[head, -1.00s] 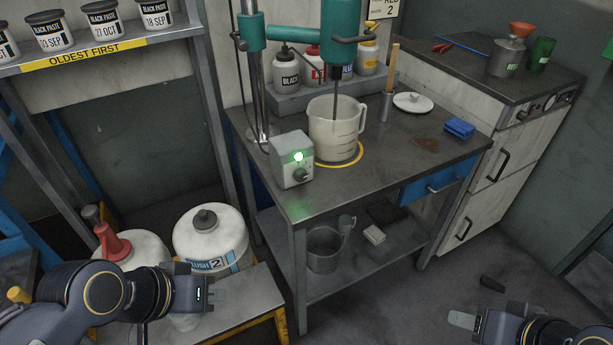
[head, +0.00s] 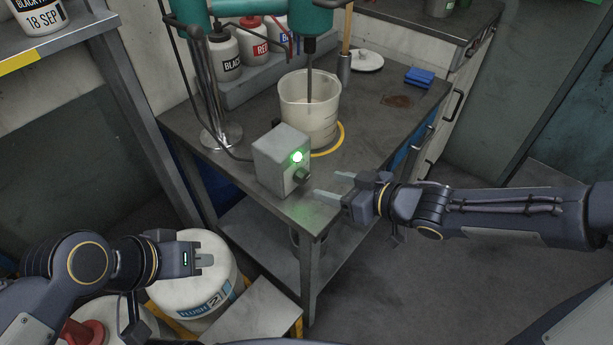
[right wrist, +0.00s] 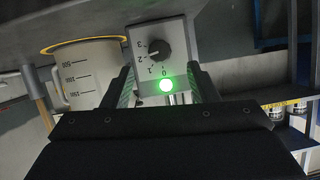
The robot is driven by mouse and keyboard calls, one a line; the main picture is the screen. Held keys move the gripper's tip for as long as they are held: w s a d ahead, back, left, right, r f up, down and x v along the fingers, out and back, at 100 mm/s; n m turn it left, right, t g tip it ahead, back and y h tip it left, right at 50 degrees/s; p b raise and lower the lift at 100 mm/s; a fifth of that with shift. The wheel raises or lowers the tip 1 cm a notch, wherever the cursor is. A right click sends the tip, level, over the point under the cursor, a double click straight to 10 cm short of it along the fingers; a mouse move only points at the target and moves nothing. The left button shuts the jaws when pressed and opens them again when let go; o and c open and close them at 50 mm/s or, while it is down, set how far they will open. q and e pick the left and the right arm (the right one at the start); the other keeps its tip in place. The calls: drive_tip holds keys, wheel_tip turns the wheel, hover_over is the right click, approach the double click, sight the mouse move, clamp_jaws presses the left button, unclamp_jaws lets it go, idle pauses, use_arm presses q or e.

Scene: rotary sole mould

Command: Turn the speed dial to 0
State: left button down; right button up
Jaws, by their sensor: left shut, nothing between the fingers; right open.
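The speed dial is a black knob (right wrist: 153,51) on a grey control box (head: 280,158) at the table's front edge. In the right wrist view the scale 0 to 3 is rotated, and the knob's mark appears to point near 2. The knob also shows in the head view (head: 302,175), below a lit green lamp (head: 297,157). My right gripper (head: 330,185) is open, just right of the box, its fingers pointing at it. In the right wrist view its fingers (right wrist: 165,84) stand apart with the box between and beyond them. My left gripper (head: 207,259) is shut and empty, over a white drum.
A beaker (head: 308,110) under the mixer shaft stands behind the box, inside a yellow ring. The mixer post (head: 214,90) is to the left. A blue sponge (head: 420,77) lies at the back right.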

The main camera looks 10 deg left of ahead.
sight(306, 179)
drive_tip(key=b+x, duration=0.2)
drive_tip(key=x, duration=0.3)
drive_tip(key=shift+w+a+f, duration=0.1)
drive_tip(key=shift+a+f, duration=0.05)
drive_tip(key=shift+f, duration=0.1)
drive_tip(key=shift+w+a+f+b, duration=0.15)
drive_tip(key=shift+w+a+b, duration=0.2)
drive_tip(key=shift+a, duration=0.15)
drive_tip(key=c, duration=1)
drive_tip(key=shift+o, duration=0.2)
drive_tip(key=shift+f+b, duration=0.15)
drive_tip(key=shift+b, duration=0.45)
drive_tip(key=n+t+b, duration=0.1)
drive_tip(key=n+b, duration=0.1)
drive_tip(key=b, duration=0.5)
drive_tip(key=n+t+h+b, duration=0.1)
drive_tip(key=n+b, duration=0.1)
drive_tip(key=b, duration=0.5)
drive_tip(key=shift+s+f+t+h, duration=0.1)
drive_tip(key=shift+s+t+h, duration=0.05)
drive_tip(key=shift+t+h, duration=0.2)
drive_tip(key=shift+n+b, duration=0.4)
drive_tip(key=shift+b, duration=0.1)
drive_tip(key=shift+r, duration=0.25)
